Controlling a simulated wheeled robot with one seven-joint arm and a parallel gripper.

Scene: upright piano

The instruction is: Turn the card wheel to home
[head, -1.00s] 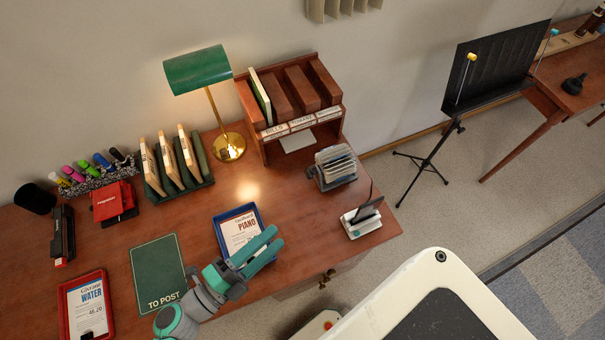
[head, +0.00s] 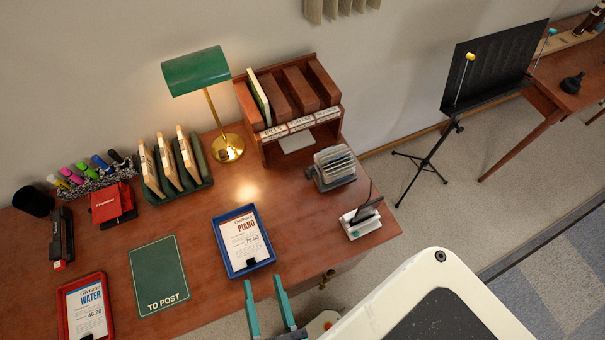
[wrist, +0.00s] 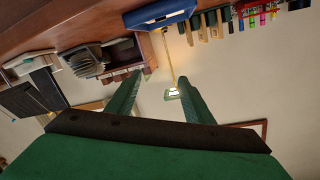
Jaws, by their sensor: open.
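The card wheel (head: 335,166) is a rotary file of pale cards on a dark stand, on the right part of the desk, in front of the wooden sorter. It also shows in the wrist view (wrist: 88,58), upper left. Which card faces front, and any home mark, is too small to tell. My gripper (head: 264,287) is open and empty, with its two teal fingers apart just off the desk's front edge, below and left of the card wheel in the head view. The fingers also show in the wrist view (wrist: 157,84), with nothing between them.
A blue tray (head: 233,272) with a piano bill lies between my gripper and the lamp (head: 211,106). A wooden sorter (head: 262,141) stands behind the wheel. A small black-and-white device (head: 358,229) stands at the desk's right corner.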

